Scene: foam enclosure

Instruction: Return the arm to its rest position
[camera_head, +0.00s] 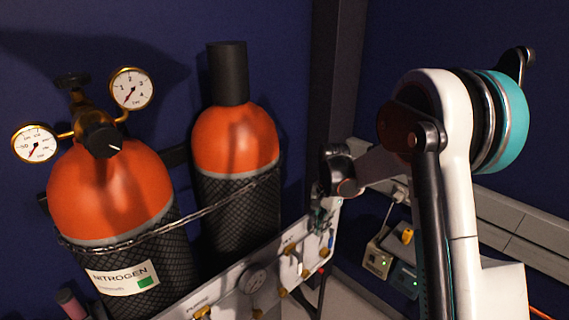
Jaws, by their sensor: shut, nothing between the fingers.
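My arm (455,190) stands on the right, with a white link, a teal-capped joint (505,115) and a dark tube along its front. A grey link (385,165) reaches left from the upper joint. At its far end is my gripper (322,192), small and dark, in front of the upper right end of the valve panel. It is shut and holds nothing. Its fingertips are hard to make out against the panel, and I cannot tell whether it touches it.
Two orange-topped cylinders, the nitrogen one (110,195) with gauges (132,88) and a capped one (237,140), stand at left behind a chain (165,225). The valve panel (225,300) is in front. Small boxes (378,262) and wall trunking (530,225) are at right.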

